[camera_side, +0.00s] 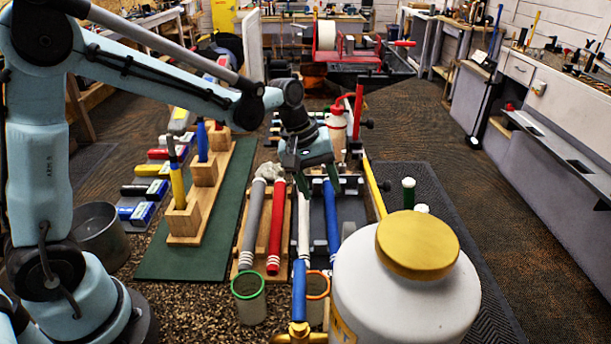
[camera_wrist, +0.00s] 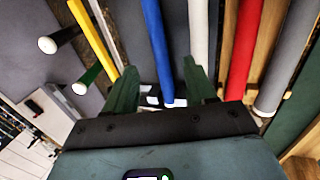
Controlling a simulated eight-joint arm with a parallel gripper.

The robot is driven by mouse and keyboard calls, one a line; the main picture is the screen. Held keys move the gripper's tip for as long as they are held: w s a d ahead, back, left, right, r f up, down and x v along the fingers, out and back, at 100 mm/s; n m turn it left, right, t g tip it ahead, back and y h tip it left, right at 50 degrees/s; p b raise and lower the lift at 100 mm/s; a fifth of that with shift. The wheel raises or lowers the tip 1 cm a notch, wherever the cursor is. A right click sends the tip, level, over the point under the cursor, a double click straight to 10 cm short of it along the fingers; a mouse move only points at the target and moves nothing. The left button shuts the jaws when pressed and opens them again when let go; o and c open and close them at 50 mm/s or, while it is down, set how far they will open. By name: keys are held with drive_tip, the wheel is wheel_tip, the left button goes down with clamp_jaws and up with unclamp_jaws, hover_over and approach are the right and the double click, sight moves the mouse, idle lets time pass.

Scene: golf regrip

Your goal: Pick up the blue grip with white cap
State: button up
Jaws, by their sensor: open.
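The blue grip (camera_side: 332,218) lies lengthwise among a row of grips in the side view, just right of a white grip (camera_side: 303,225). Its far end is hidden by my gripper (camera_side: 314,180), which hangs over the far end of the row. In the wrist view, the blue grip (camera_wrist: 158,45) runs between the two green fingers of my gripper (camera_wrist: 160,68). Its small white cap (camera_wrist: 172,103) shows near the palm. The fingers are apart, one on each side of the blue grip, and hold nothing. Their height above it is hard to judge.
A red grip (camera_side: 276,220) and a grey grip (camera_side: 252,220) lie left of the white one. A yellow rod (camera_side: 373,188) lies to the right. A large white jar (camera_side: 405,295) with a gold lid stands in front. Wooden blocks (camera_side: 205,175) hold upright grips at left.

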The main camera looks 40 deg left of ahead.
sight(329, 210)
drive_tip(key=shift+x, duration=3.45)
drive_tip(key=shift+c, duration=0.3)
clamp_jaws()
